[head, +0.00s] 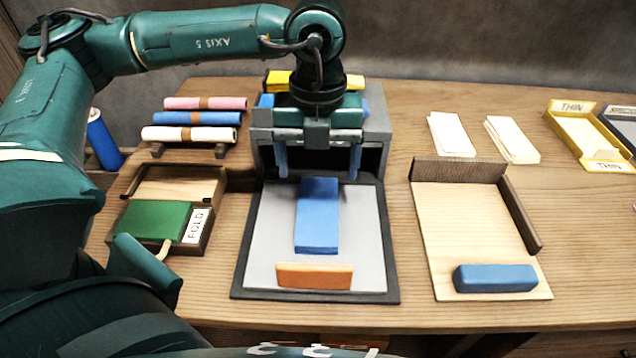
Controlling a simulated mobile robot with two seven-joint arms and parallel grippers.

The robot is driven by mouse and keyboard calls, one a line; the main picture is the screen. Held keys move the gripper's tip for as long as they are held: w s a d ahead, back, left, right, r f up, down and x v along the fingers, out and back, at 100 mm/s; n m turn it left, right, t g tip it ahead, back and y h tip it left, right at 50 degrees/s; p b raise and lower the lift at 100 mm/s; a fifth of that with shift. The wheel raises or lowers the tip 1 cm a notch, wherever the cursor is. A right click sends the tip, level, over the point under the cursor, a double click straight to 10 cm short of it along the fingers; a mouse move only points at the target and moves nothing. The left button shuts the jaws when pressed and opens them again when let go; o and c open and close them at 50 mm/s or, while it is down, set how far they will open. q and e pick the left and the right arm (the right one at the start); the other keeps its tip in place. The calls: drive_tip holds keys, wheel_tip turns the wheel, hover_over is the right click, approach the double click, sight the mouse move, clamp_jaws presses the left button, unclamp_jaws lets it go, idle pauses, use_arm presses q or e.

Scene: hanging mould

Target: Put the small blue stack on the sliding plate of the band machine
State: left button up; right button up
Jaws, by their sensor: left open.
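The small blue stack (318,228) lies lengthwise on the grey sliding plate (268,235) of the band machine (262,140). Its near end lies behind an orange block (314,276) at the plate's front, with a small gap. The plate is out in front of the machine's dark opening. My left gripper (319,172) is open and empty. It points down in front of the machine's opening, its two blue fingers wide apart, above and just behind the stack's far end. My right gripper is not in view.
Rolls of paper (198,118) and a fold box with a green pad (154,220) stand left. A wooden tray (465,225) with dark walls and a blue block (495,278) stands right. White stacks (452,134) and a yellow THIN tray (572,120) lie behind it.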

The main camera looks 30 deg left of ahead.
use_arm(q)
drive_tip(key=shift+r, duration=1.7)
